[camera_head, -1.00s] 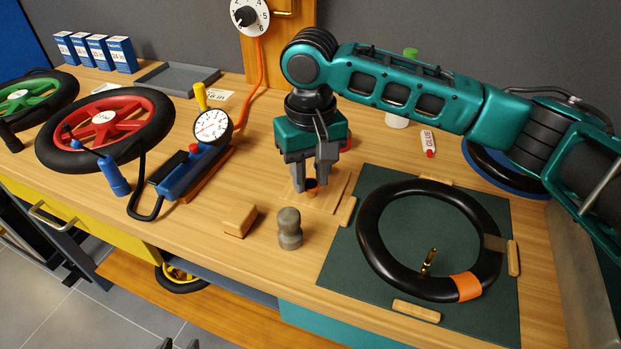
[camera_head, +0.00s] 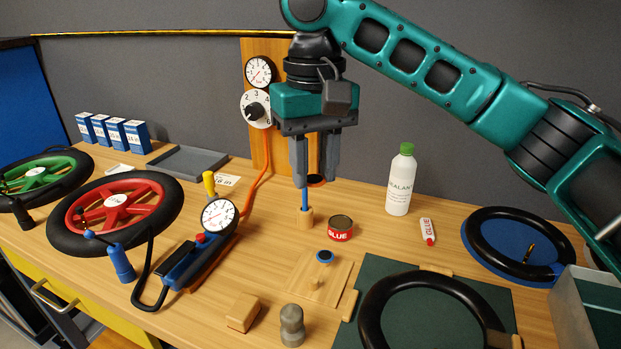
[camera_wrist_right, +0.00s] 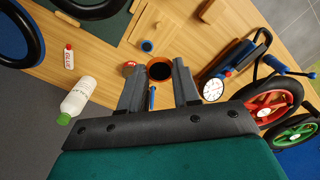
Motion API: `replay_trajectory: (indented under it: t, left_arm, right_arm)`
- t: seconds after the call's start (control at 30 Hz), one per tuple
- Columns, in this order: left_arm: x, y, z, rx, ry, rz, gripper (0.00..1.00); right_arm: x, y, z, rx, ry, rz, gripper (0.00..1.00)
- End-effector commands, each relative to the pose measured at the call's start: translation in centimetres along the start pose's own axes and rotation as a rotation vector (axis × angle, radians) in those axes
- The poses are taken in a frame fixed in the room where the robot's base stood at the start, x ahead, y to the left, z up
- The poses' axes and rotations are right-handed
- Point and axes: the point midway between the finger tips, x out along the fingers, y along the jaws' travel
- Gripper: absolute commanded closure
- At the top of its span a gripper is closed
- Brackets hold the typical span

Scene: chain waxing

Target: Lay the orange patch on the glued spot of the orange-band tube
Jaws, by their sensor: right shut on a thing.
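My right gripper (camera_head: 315,178) is shut on the orange patch (camera_head: 316,180), a small dark round piece with an orange rim. The patch also shows between the fingertips in the right wrist view (camera_wrist_right: 160,70). The gripper holds it above the bench, near the wall panel. The black tube (camera_head: 375,302) lies on the green mat at the front right, well away from the patch. Its lower part is cut off by the frame, so its orange band is out of view. A dull brownish spot (camera_head: 497,339) shows on its right side. My left gripper is not in view.
A wooden board (camera_head: 305,275) bears a blue patch (camera_head: 325,256). Near it stand a glue tin (camera_head: 340,230), a blue-handled tool in a wooden holder (camera_head: 305,212), and a sealant bottle (camera_head: 400,182). A glue tube (camera_head: 428,231) and another black tube (camera_head: 485,218) lie to the right.

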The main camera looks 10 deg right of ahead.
Motion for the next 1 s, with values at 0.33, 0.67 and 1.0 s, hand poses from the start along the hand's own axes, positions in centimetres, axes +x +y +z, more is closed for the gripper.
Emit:
replay_trajectory:
  t: [0.33,0.67,1.0]
  left_arm:
    - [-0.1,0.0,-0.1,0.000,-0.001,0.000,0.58]
    - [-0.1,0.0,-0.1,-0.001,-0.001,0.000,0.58]
    - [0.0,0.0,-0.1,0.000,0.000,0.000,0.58]
  right_arm:
    - [6.6,3.8,1.2,0.089,-0.003,-0.006,0.96]
    - [15.3,7.8,5.3,0.179,-0.002,-0.001,0.96]
    - [17.1,8.5,6.6,0.195,0.000,-0.001,0.96]
